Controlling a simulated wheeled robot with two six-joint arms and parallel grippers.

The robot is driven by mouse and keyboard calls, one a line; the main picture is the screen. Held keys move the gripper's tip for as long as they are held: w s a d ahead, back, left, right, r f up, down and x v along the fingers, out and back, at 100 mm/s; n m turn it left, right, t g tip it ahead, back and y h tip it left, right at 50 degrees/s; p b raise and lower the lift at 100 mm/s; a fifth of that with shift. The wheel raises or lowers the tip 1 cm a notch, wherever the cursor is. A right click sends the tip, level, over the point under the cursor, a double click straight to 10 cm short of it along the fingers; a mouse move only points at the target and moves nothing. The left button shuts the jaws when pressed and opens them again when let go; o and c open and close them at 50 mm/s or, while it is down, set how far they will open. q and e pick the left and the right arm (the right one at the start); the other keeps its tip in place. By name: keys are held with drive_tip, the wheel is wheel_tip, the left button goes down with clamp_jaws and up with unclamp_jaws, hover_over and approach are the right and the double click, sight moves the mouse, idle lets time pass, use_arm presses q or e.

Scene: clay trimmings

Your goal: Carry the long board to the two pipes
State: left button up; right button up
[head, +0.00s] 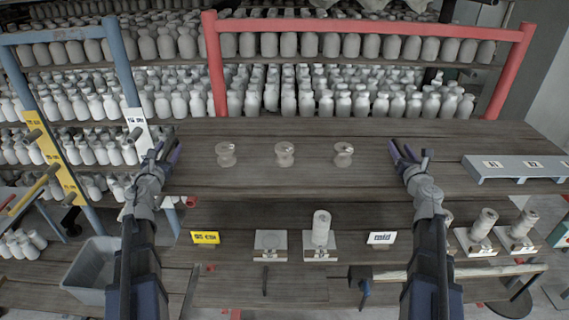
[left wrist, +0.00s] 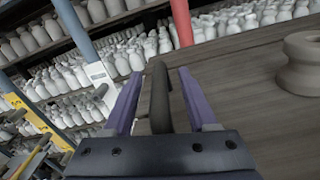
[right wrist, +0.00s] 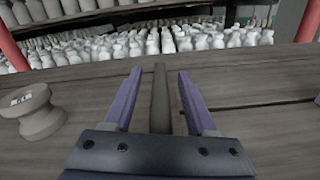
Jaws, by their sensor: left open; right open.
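A dark bar shows between the fingers in the left wrist view (left wrist: 160,100) and right wrist view (right wrist: 160,100).
Three pale spools (head: 227,154) (head: 285,154) (head: 343,155) stand on the wooden table (head: 310,182). A red frame (head: 370,25) and shelves of bottles are behind. A grey bracket (head: 515,170) lies right. A grey bin (head: 92,272) stands lower left. A cylinder (head: 321,225) stands in front.

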use_arm(q)
drive_tip(key=shift+c, duration=0.4)
use_arm(e)
drive_tip(key=shift+c, duration=0.4)
use_arm(q)
clamp_jaws()
use_arm(e)
clamp_jaws()
